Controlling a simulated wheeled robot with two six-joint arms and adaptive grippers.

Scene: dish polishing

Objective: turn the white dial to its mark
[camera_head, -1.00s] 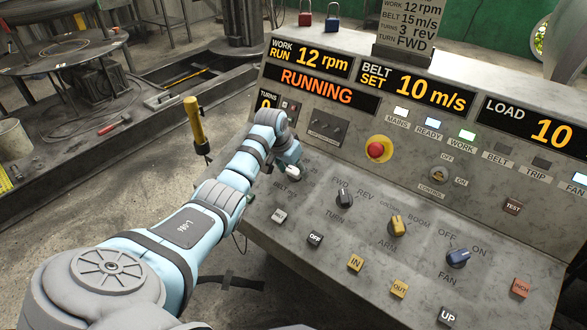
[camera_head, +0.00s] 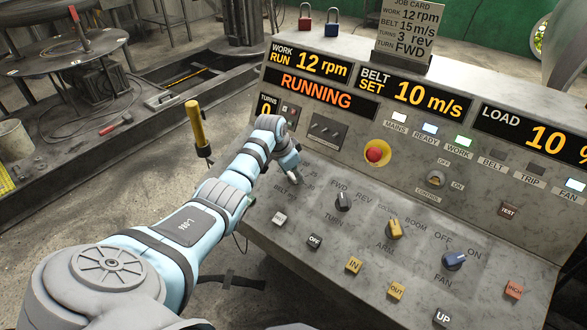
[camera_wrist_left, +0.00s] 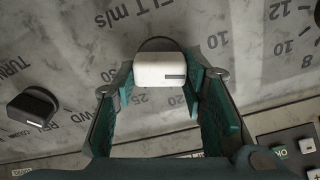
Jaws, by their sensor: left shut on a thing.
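The white dial (camera_wrist_left: 160,70) sits on the grey panel in the left wrist view, with a short dark line on its face. The numbers 20 and 25 show beside it, and "m/s" above. My left gripper (camera_wrist_left: 158,88) has its green fingers on either side of the dial and is shut on it. In the head view my left gripper (camera_head: 296,177) is low at the panel's left part, over the belt lettering, and mostly hides the dial. The belt display (camera_head: 412,91) reads 10 m/s. The job card (camera_head: 408,32) reads belt 15 m/s. My right gripper is not in view.
A red stop button (camera_head: 375,153) sits above. Several push buttons line the panel's front.

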